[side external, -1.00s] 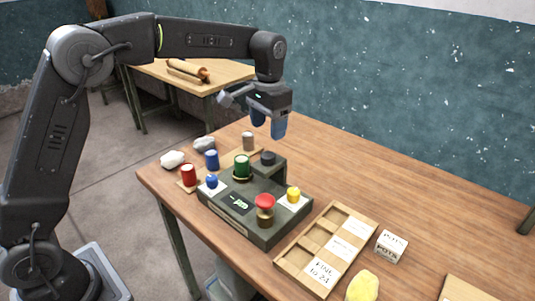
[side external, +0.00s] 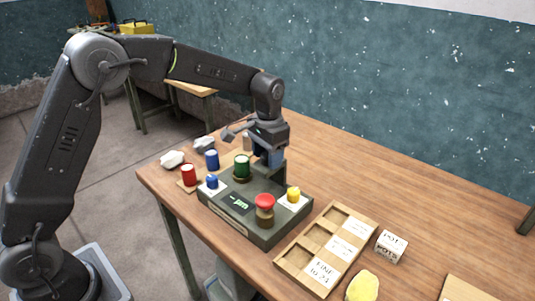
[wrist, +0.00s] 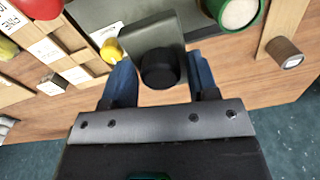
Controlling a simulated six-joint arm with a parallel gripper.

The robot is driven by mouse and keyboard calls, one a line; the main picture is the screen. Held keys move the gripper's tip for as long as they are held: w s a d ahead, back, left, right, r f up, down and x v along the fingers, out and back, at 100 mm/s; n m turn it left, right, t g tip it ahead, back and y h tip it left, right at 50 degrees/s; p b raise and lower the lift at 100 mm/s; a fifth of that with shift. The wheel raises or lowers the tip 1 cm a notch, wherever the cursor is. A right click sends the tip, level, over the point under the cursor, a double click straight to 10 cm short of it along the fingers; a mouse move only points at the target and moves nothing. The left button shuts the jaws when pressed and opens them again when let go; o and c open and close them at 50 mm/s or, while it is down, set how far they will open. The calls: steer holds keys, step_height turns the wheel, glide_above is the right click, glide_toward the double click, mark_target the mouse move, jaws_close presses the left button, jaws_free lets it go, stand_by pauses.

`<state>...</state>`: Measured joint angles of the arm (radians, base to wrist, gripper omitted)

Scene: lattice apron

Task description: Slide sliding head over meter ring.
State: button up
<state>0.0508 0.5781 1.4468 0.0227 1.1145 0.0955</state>
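The part I take for the sliding head is the dark raised block (wrist: 152,38) with a black round knob (wrist: 160,68), at the back of the dark device (side external: 265,233). My gripper (side external: 268,158) is over this part, fingers pointing down. In the wrist view my gripper (wrist: 161,84) is open, one blue finger on each side of the knob, with gaps on both sides. In the side view the gripper hides the knob. I cannot tell which part is the meter ring.
A yellow knob (side external: 294,195) and a blue knob (side external: 212,181) sit on white pads. Red (side external: 188,175) and blue (side external: 211,160) cylinders stand left of the device. A wooden tray (side external: 283,262) lies to the right. The table's back right is clear.

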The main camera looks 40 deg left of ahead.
jaws_close()
steer(key=a, duration=0.9)
steer(key=shift+c, duration=0.2)
jaws_free()
steer(key=shift+a, duration=0.15)
steer(key=shift+o, duration=1.4)
step_height(320, 180, up, 14)
steer(key=shift+d, duration=0.3)
steer(key=shift+f, duration=0.1)
